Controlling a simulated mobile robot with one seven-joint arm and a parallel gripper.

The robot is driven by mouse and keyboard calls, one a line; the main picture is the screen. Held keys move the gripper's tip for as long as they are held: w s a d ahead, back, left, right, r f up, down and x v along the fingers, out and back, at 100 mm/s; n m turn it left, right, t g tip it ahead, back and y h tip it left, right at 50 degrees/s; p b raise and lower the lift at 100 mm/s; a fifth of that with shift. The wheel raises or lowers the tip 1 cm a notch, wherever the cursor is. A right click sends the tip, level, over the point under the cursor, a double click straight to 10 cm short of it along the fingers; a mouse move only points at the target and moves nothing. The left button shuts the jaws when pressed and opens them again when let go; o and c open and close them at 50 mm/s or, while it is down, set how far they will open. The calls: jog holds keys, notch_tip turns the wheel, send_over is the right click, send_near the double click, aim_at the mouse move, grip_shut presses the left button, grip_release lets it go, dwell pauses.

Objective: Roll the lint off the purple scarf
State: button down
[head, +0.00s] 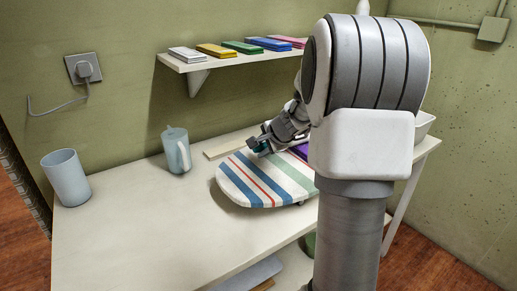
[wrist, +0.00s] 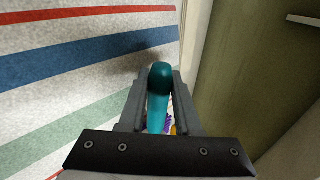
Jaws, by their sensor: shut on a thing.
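My gripper (head: 270,140) is over the back edge of a striped ironing board (head: 245,186). In the wrist view my gripper (wrist: 160,82) is shut on a teal, round-ended handle (wrist: 157,108), which looks like the lint roller's; its roller end is not clearly visible. The purple scarf (head: 299,151) shows as a small patch on the board, right of the gripper and mostly hidden behind my arm. Small purple bits (wrist: 169,123) show beyond the handle in the wrist view. I cannot make out any lint.
The board lies on a pale table (head: 150,235). A blue-grey bin (head: 66,178) and a jug (head: 177,150) stand left of it. A wall shelf (head: 230,61) with several coloured flat items hangs above. A white container (head: 424,125) is at right. The table's front left is clear.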

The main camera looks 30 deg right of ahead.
jog(key=shift+s+b, duration=2.35)
jog(key=shift+s, duration=2.85)
jog(key=shift+w, duration=0.1)
jog(key=shift+w+r+p, duration=0.1)
jog(key=shift+w+p, duration=1.1)
jog(key=shift+w, duration=2.95)
jog(key=shift+w+p, duration=1.6)
jog(key=shift+w, duration=2.1)
jog(key=shift+s, duration=0.1)
